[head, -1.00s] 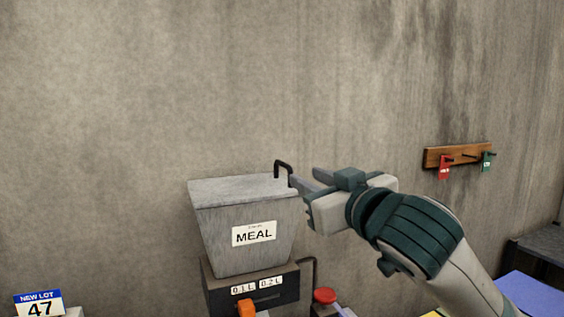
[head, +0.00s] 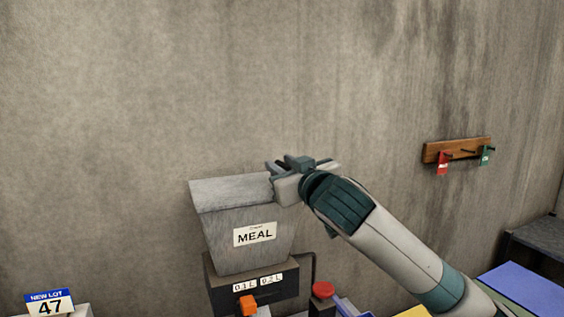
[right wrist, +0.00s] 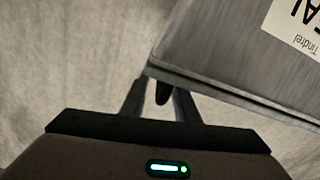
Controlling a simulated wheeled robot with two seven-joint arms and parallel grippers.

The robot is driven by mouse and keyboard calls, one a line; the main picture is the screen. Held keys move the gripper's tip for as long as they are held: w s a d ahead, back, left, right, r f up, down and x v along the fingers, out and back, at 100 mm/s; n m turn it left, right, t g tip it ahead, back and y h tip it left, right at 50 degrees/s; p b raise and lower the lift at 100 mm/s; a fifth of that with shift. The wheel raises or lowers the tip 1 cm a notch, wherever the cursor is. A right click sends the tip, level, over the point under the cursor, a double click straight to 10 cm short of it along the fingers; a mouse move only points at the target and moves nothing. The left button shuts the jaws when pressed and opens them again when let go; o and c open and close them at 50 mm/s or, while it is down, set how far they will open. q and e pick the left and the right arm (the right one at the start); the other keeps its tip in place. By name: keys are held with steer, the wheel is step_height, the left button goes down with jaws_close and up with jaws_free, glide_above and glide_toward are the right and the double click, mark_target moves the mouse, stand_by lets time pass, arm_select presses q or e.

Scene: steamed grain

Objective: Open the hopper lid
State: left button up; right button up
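The grey hopper (head: 228,240) with the MEAL label stands against the wall, and its flat lid (head: 230,190) appears closed on top. The hopper's body also fills the upper right of the right wrist view (right wrist: 230,50). My right gripper (head: 284,165) is at the lid's right end, fingers pointing left. In the right wrist view its fingers (right wrist: 160,100) are apart, with the dark lid handle (right wrist: 162,92) between them; a narrow gap seems to show beside it. In the head view the gripper hides the handle. My left gripper is out of view.
Below the hopper is a dark base with an orange knob (head: 248,305) and volume labels. A red button (head: 323,290) stands to its right. A wooden rack (head: 458,150) with red and green tags hangs at right. A NEW LOT 47 sign (head: 50,303) is at lower left.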

jaws_close()
